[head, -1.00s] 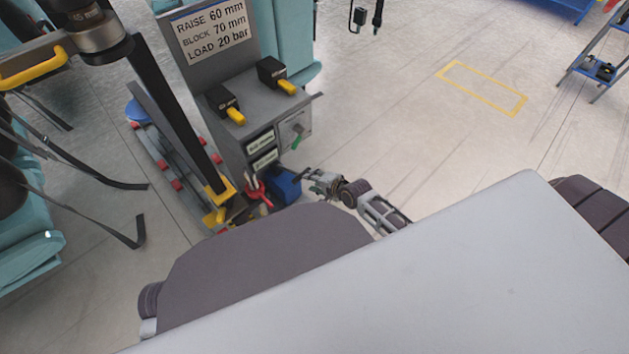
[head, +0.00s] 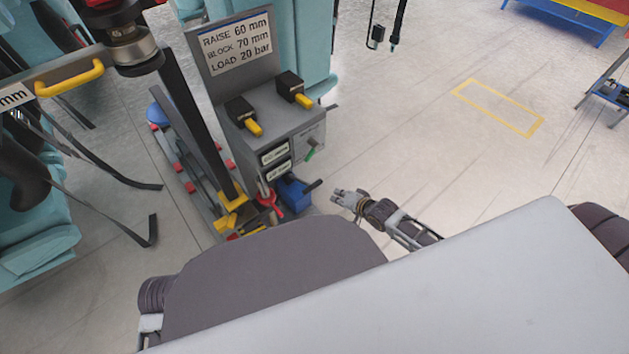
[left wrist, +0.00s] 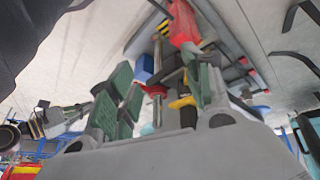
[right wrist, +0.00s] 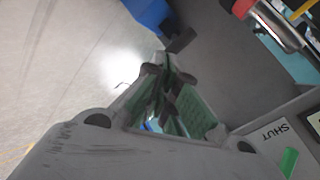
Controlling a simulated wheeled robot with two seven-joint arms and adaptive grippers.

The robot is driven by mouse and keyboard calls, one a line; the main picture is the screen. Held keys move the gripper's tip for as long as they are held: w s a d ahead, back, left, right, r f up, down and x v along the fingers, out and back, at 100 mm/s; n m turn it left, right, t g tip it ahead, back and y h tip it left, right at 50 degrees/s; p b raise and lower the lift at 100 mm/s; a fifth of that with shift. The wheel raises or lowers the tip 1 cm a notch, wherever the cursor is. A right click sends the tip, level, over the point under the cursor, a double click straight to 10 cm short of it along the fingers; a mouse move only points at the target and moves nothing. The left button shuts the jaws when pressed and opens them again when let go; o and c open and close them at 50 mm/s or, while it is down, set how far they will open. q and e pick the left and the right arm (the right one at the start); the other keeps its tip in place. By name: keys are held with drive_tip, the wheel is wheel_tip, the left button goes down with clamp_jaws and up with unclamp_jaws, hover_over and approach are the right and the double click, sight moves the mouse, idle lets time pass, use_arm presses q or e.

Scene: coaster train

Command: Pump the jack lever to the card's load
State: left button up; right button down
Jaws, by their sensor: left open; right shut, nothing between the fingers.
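The card (head: 237,45) reads RAISE 60 mm, BLOCK 70 mm, LOAD 20 bar. It stands at the back of a grey cabinet (head: 275,115). A blue pump (head: 293,193) sits low at the cabinet's front right. Its short black lever (head: 314,185) points right; lever (right wrist: 181,40) and blue body (right wrist: 147,12) show in the right wrist view. My right gripper (head: 336,197) is just right of the lever, apart from it in the head view, shut and empty. My left gripper (left wrist: 163,92) is open and empty in its wrist view, blurred cabinet-side parts beyond it.
A green valve handle (head: 311,151) is on the cabinet's side; a SHUT label (right wrist: 272,133) shows beside it. Two black boxes with yellow handles (head: 253,127) stand on top. A dark post (head: 195,120) rises left. Open floor (head: 430,160) lies to the right.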

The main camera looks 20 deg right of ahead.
use_arm(q)
drive_tip(key=shift+s+a+g, duration=0.35)
drive_tip(key=shift+s+g, duration=0.05)
drive_tip(key=shift+s, duration=0.35)
use_arm(e)
wheel_tip(320, 180, up, 6)
drive_tip(key=w+a+n+t+y, duration=0.1)
drive_tip(key=w+a+n+t, duration=0.1)
drive_tip(key=n, duration=1)
drive_tip(key=shift+w+a, duration=0.2)
drive_tip(key=shift+a, duration=0.05)
use_arm(q)
drive_tip(key=shift+f, duration=0.2)
use_arm(e)
drive_tip(key=shift+w, duration=0.1)
